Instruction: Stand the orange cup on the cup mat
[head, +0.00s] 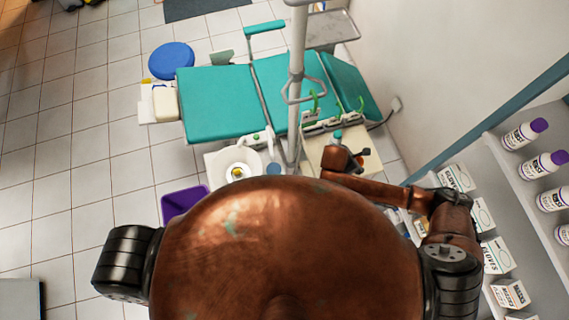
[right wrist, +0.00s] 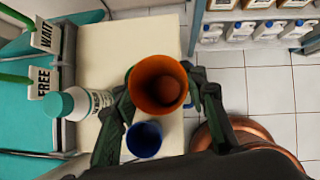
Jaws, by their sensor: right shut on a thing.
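The orange cup (right wrist: 158,84) is between the fingers of my right gripper (right wrist: 153,98) in the right wrist view, its open mouth facing the camera. The gripper is shut on it. The cup is over a cream tabletop (right wrist: 128,42); I cannot tell whether it touches it. In the head view my right gripper (head: 352,158) is over the same cream top, with a small orange patch of the cup (head: 366,152) showing. I cannot make out the cup mat; the cup and gripper may hide it. My left gripper is not in view.
A blue cup (right wrist: 143,139) stands close to the orange cup. A white bottle with a teal cap (right wrist: 75,103) stands at the tabletop's left side. Shelves with bottles (head: 523,134) and boxes are at the right. The teal dental chair (head: 222,102) lies beyond.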

